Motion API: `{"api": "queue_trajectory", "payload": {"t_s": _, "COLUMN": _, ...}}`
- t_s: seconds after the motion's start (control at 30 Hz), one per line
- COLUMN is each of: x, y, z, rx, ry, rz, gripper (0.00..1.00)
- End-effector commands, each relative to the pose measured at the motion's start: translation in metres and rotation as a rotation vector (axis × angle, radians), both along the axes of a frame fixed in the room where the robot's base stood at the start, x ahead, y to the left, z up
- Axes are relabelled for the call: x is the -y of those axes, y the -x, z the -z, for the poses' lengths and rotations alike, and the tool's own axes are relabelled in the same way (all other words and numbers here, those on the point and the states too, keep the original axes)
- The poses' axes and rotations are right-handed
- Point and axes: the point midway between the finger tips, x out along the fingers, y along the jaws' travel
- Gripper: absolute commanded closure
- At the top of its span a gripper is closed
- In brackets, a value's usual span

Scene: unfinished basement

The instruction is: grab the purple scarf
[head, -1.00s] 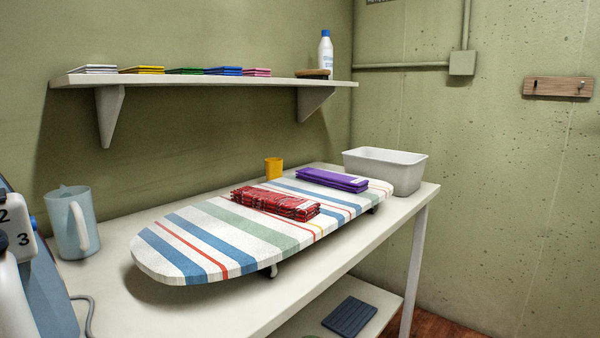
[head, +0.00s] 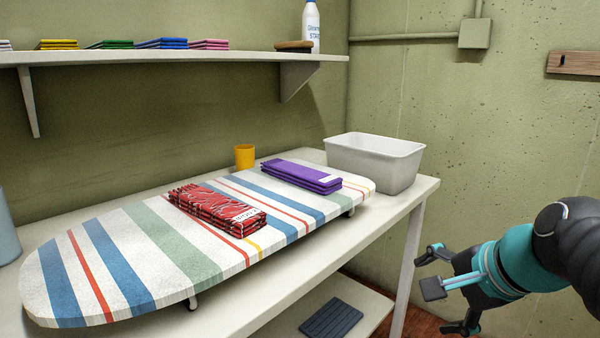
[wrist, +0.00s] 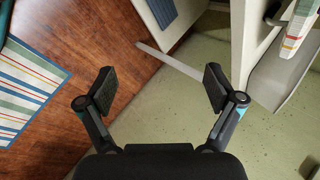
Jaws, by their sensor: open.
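The purple scarf (head: 301,177) lies folded in a flat stack on the far right part of the striped ironing board (head: 100,235), with a white label at its right end. My gripper (head: 440,290) is at the lower right in the head view, beyond the table's right end and lower than the board, well apart from the scarf. In the wrist view my gripper (wrist: 158,90) shows two spread fingers with nothing between them. The scarf cannot be made out in the wrist view.
A folded red patterned scarf (head: 217,207) lies left of the purple one. A white bin (head: 375,165) stands right behind it, and a yellow cup (head: 244,157) behind the board. A shelf (head: 180,57) hangs above. A table leg (head: 409,270) stands near my gripper.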

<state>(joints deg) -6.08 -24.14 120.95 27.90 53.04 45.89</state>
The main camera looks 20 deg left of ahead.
Motion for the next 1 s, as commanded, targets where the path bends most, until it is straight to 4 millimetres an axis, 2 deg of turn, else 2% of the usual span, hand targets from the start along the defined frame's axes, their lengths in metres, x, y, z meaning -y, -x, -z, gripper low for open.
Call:
{"api": "queue_trajectory", "payload": {"t_s": 0.03, "x": -0.019, "y": -0.019, "z": -0.017, "rx": -0.05, "ry": -0.112, "rz": 0.065, "gripper": 0.08}}
{"api": "queue_trajectory", "payload": {"t_s": 0.1, "x": -0.046, "y": -0.043, "z": -0.04, "rx": -0.139, "ry": -0.284, "rz": 0.167, "gripper": 0.08}}
{"api": "queue_trajectory", "payload": {"t_s": 0.3, "x": -0.111, "y": -0.101, "z": -0.099, "rx": -0.438, "ry": -0.711, "rz": 0.403, "gripper": 0.08}}
{"api": "queue_trajectory", "payload": {"t_s": 0.4, "x": -0.134, "y": -0.121, "z": -0.12, "rx": -0.572, "ry": -0.856, "rz": 0.478, "gripper": 0.08}}
{"api": "queue_trajectory", "payload": {"t_s": 0.5, "x": -0.148, "y": -0.134, "z": -0.134, "rx": -0.67, "ry": -0.95, "rz": 0.526, "gripper": 0.08}}
{"api": "queue_trajectory", "payload": {"t_s": 0.67, "x": -0.162, "y": -0.143, "z": -0.142, "rx": -0.745, "ry": -1.013, "rz": 0.557, "gripper": 0.08}}
{"api": "queue_trajectory", "payload": {"t_s": 1.0, "x": -0.209, "y": -0.165, "z": -0.121, "rx": -0.749, "ry": -1.014, "rz": 0.56, "gripper": 0.08}}
